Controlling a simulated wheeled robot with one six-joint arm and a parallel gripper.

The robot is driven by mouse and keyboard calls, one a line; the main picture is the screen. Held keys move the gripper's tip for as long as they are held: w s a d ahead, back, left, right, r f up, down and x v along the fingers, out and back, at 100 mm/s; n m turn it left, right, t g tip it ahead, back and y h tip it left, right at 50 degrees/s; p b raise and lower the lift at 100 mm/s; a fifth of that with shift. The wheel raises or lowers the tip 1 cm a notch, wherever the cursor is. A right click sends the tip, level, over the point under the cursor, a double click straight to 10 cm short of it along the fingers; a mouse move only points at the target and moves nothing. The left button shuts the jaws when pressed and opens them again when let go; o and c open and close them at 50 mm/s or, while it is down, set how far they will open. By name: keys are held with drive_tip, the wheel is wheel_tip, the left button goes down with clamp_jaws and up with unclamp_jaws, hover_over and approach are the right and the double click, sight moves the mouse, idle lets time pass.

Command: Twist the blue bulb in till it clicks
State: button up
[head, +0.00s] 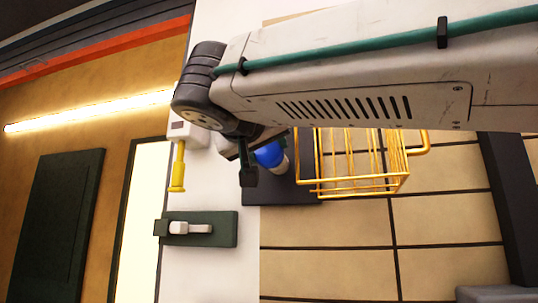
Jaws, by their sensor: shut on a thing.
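The blue bulb (268,155) shows in the head view just below my arm's wrist, with its pale base (282,166) towards the lower right. My gripper (257,160) is at the bulb, with a dark finger in front of its left side. It is shut on the bulb. My arm covers the bulb's upper part and most of the gripper. A dark panel (255,193) lies behind the bulb. Whether the base sits in a socket cannot be seen.
A yellow wire basket (362,183) is close to the right of the bulb. A yellow-handled device (178,168) and a dark plate with a pale lever (222,229) are on the white strip to the left. Tiled surface (330,250) below is clear.

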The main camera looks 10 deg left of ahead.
drive_tip(key=m, duration=0.4)
drive_tip(key=shift+d+m, duration=0.2)
drive_tip(key=shift+m, duration=0.1)
drive_tip(key=m, duration=0.3)
drive_tip(key=shift+d+m, duration=0.1)
drive_tip(key=shift+m, duration=0.3)
drive_tip(key=o, duration=1.6)
drive_tip(key=shift+s+a, duration=0.15)
drive_tip(key=shift+s, duration=1.1)
drive_tip(key=shift+s+a, duration=0.2)
drive_tip(key=shift+s, duration=1.05)
drive_tip(key=shift+s+a, duration=0.15)
drive_tip(key=shift+s, duration=1.1)
